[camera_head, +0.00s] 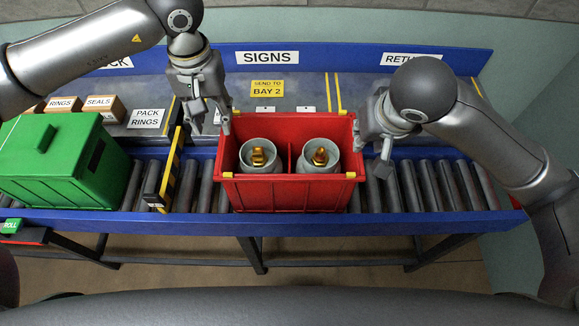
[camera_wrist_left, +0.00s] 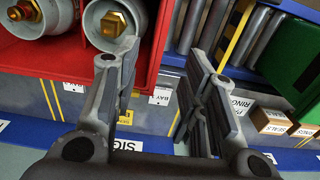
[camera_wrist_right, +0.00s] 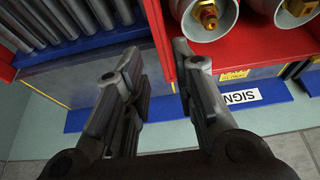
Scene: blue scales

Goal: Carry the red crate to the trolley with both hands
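The red crate (camera_head: 290,194) sits upright on the roller conveyor and holds two grey cylinders with brass valves (camera_head: 260,160) (camera_head: 320,158), parted by a red divider. My left gripper (camera_head: 211,128) is open at the crate's left side. In the left wrist view the crate's side wall (camera_wrist_left: 157,45) lies between its spread fingers. My right gripper (camera_head: 371,155) is open at the right side. The right wrist view shows the crate's wall (camera_wrist_right: 158,38) between its fingers. I cannot tell whether the fingers touch the walls. I see no trolley.
A green lidded box (camera_head: 60,160) stands on the conveyor at the left. A yellow-and-black bar (camera_head: 171,167) stands between it and the crate. Bare rollers (camera_head: 440,186) lie right of the crate. Small labelled cartons (camera_head: 103,106) sit behind the green box.

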